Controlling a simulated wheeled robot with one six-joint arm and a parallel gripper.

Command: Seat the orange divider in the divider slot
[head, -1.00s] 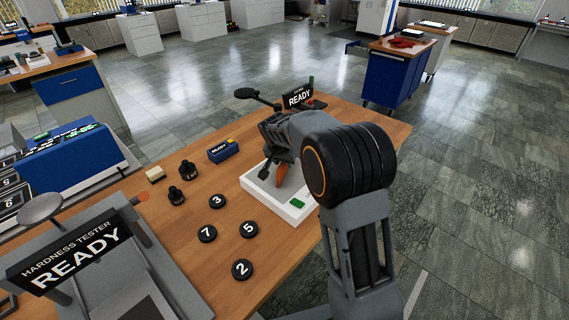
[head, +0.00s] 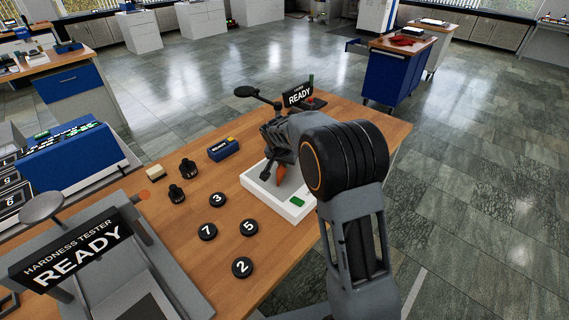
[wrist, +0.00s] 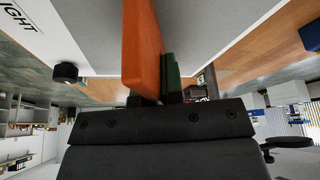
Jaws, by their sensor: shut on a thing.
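My gripper (head: 272,168) is shut on the orange divider (head: 281,174) over the white base (head: 268,196) on the wooden bench. In the wrist view the divider (wrist: 142,45) is a flat orange plate seen edge-on, standing out from the jaws. A green part (wrist: 170,72) lies just beside it there. Pale surfaces show on both sides of the divider in that view. My arm covers much of the base in the head view. The slot cannot be made out, and I cannot tell whether the divider touches the base.
A green patch (head: 297,202) marks the base's near corner. A blue box (head: 223,149), two black knobs (head: 176,194) and several numbered black discs (head: 207,232) stand to the left. A READY sign (head: 298,95) is behind. The hardness tester (head: 70,255) fills the near left.

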